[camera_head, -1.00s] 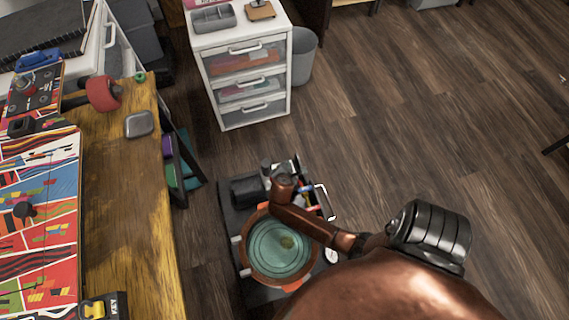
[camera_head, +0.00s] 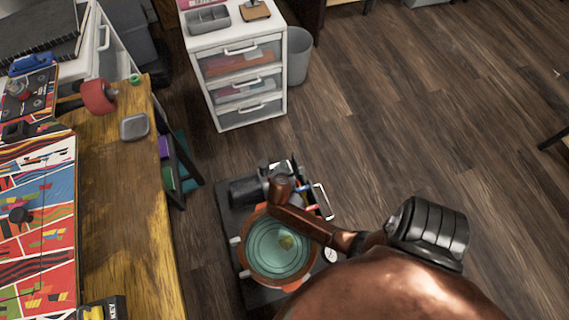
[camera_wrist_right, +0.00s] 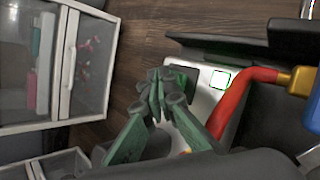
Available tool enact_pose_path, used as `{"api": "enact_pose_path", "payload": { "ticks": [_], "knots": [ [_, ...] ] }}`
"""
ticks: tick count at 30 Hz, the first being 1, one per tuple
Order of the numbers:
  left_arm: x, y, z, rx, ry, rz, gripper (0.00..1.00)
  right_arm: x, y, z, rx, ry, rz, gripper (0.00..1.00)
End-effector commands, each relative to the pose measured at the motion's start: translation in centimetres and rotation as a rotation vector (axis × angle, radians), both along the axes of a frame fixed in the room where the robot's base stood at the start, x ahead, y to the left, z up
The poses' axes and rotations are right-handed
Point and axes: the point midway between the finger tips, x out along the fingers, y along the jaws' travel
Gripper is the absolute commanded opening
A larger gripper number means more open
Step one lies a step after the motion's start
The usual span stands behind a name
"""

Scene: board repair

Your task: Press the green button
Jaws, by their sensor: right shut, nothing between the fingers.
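My right gripper (camera_wrist_right: 158,92) is shut and empty, its dark green fingers together in the wrist view. Its tips are in front of a dark block (camera_wrist_right: 183,73) with a green tint on a white panel (camera_wrist_right: 203,95). A green-edged square (camera_wrist_right: 221,79) shows on that panel, right of the fingertips. I cannot tell which is the button, or whether the tips touch the block. In the head view my copper right arm reaches over a machine with an orange-rimmed, teal round chamber (camera_head: 270,258); the fingers are hard to make out there. My left gripper is out of view.
A red hose (camera_wrist_right: 229,103) with a brass fitting (camera_wrist_right: 298,80) runs close right of the fingers. A white drawer unit (camera_head: 215,105) stands behind the machine beside a grey bin (camera_head: 299,58). A wooden bench (camera_head: 125,215) is at left.

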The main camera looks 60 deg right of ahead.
Motion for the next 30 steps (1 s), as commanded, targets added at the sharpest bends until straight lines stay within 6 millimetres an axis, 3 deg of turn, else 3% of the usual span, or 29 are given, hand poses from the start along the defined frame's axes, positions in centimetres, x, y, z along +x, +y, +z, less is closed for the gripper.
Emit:
{"api": "enact_pose_path", "payload": {
  "ticks": [30],
  "knots": [
    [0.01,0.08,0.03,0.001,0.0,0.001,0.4,0.01,0.04,-0.9,0.001,0.0,0.001,0.0]
  ]
}}
